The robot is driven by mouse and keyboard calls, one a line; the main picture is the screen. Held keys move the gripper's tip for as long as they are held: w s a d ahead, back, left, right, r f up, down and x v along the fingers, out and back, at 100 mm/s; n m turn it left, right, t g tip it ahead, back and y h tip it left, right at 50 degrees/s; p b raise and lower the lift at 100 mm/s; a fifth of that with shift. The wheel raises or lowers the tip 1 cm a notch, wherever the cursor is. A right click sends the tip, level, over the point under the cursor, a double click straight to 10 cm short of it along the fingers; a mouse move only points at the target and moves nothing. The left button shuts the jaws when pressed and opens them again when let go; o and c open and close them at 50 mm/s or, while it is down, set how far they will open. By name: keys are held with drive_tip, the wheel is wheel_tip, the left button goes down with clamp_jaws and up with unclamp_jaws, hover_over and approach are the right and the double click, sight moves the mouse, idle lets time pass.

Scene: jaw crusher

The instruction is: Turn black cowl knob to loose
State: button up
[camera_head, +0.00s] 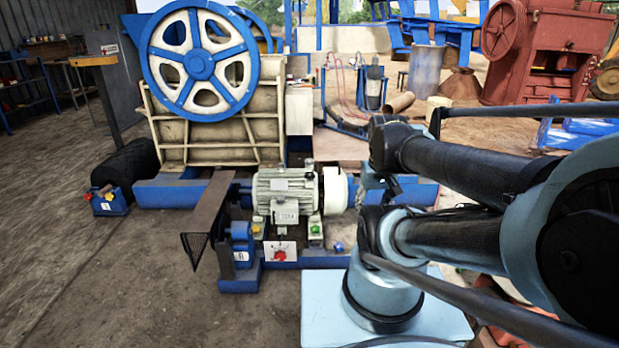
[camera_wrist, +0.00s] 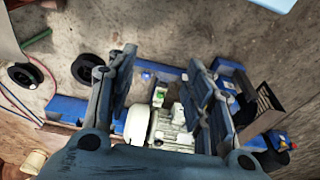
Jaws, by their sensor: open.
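The pale green motor (camera_head: 285,193) sits on a blue base, with a white rounded cowl (camera_head: 337,190) at its right end. I cannot pick out a black knob on the cowl in either view. In the wrist view the motor (camera_wrist: 172,128) and the cowl (camera_wrist: 138,122) show from above, between and beyond my fingers. My gripper (camera_wrist: 160,85) is open and empty, its two jaws spread wide. In the head view my gripper is partly hidden by my arm, near the cowl's right side; the gap between them is hard to judge.
A red knob on a white plate (camera_head: 280,254) is on the blue base's front. Green (camera_head: 315,229) and yellow (camera_head: 256,228) parts sit by the motor's feet. A brown belt guard (camera_head: 208,215) stands left. The large blue flywheel (camera_head: 200,62) is behind.

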drive_tip(key=shift+o, duration=0.7)
drive_tip(key=shift+s+r, duration=0.35)
drive_tip(key=shift+r, duration=0.15)
drive_tip(key=w+a+r, duration=0.1)
drive_tip(key=w+r, duration=0.4)
drive_tip(key=w, duration=0.4)
drive_tip(key=w+a+r, duration=0.1)
drive_tip(key=w+r, duration=0.4)
drive_tip(key=w, duration=0.5)
drive_tip(key=w+a+r, duration=0.1)
drive_tip(key=w+r, duration=0.4)
drive_tip(key=w, duration=0.4)
drive_tip(key=g, duration=0.2)
hover_over(310, 174)
wheel_tip(310, 174, down, 27)
drive_tip(key=f, duration=1.7)
drive_tip(key=shift+w+a, duration=0.1)
drive_tip(key=shift+w, duration=0.1)
drive_tip(key=shift+r, duration=0.1)
